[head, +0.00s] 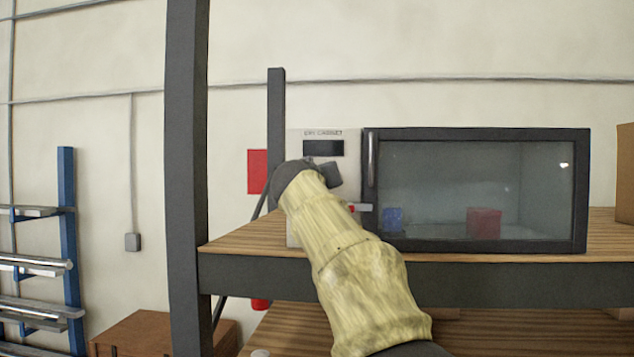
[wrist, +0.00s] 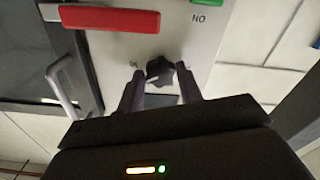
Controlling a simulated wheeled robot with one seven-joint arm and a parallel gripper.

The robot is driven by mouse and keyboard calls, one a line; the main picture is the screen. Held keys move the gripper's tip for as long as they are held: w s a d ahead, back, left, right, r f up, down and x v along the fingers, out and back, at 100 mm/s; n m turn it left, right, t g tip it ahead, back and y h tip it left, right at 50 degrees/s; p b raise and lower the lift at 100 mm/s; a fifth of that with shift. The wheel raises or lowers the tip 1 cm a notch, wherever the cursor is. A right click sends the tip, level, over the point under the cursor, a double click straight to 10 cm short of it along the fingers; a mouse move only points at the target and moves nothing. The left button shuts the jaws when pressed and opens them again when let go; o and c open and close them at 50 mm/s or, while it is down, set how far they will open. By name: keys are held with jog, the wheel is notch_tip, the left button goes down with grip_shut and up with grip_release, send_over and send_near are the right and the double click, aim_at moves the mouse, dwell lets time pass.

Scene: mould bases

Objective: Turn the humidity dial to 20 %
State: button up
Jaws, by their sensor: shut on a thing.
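The dry cabinet (head: 296,150) stands on a wooden shelf, with its control panel left of a dark-framed glass door (head: 585,190). The humidity dial (wrist: 160,69) is a black lobed knob on the pale panel, seen in the wrist view with a % mark beside it. My gripper (wrist: 160,84) is shut on the dial, one finger on either side. In the head view my gripper (head: 327,174) is at the panel just below the dark display (head: 323,148), and my arm hides the dial. The dial's setting and the display's reading cannot be made out.
A red bar (wrist: 110,19) and a green part (wrist: 209,2) are on the panel near the dial. The door handle (wrist: 62,88) is close by. Blue (head: 393,219) and red (head: 484,222) blocks show behind the glass. A shelf post (head: 187,180) stands to the left.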

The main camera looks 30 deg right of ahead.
jog(key=shift+n+p, duration=3.9)
jog(key=shift+n, duration=11)
jog(key=o, duration=1)
jog(key=shift+s, duration=0.1)
